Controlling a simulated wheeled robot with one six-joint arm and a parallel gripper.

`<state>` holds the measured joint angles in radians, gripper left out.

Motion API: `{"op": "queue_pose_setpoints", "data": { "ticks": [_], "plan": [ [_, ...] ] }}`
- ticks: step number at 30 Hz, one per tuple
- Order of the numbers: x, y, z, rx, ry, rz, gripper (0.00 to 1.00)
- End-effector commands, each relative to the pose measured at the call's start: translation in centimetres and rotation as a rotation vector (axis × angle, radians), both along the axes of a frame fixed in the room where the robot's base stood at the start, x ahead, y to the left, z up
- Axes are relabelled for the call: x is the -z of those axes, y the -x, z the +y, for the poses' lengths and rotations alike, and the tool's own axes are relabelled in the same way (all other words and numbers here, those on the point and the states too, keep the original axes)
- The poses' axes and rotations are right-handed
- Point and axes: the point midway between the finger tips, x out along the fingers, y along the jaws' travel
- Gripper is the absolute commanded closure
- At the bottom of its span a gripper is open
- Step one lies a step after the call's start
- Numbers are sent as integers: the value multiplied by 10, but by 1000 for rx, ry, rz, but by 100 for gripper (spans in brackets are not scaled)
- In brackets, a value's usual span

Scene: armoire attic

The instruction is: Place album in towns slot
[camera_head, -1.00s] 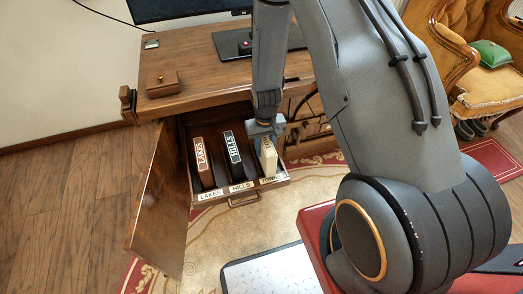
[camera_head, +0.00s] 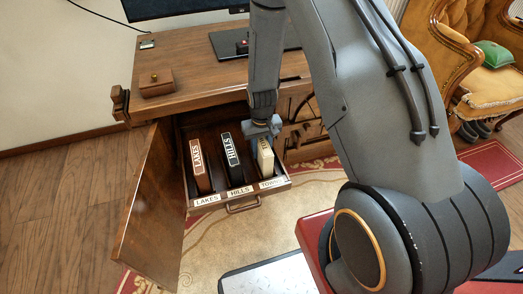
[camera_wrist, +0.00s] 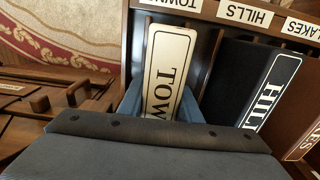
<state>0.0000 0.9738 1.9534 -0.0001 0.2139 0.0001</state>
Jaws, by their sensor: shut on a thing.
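The cream album (camera_head: 265,158), lettered TOW… in the wrist view (camera_wrist: 165,75), stands in the rightmost slot of the pulled-out drawer (camera_head: 243,207), behind the TOWNS label (camera_head: 272,183). My gripper (camera_head: 262,130) is shut on its upper part, with a blue-grey finger on each side in the wrist view. The gripper body hides the album's far end. The black HILLS album (camera_head: 232,158) stands in the middle slot and the brown LAKES album (camera_head: 200,167) in the left slot.
The open cabinet door (camera_head: 150,205) stands left of the drawer. The desk top (camera_head: 205,75) is above and behind it, holding a small wooden box (camera_head: 157,83) and a monitor stand. A wheel-like wooden thing (camera_head: 303,115) is right of the drawer.

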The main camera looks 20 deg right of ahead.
Motion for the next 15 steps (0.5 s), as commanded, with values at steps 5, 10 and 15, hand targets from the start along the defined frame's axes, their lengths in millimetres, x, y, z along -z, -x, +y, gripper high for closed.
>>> {"op": "queue_pose_setpoints", "data": {
  "ticks": [5, 10, 15],
  "plan": [
    [3, 0, 0, 0, 0, 0, 100],
    [3, 0, 0, 0, 0, 0, 50],
    [3, 0, 0, 0, 0, 0, 50]
  ]
}}
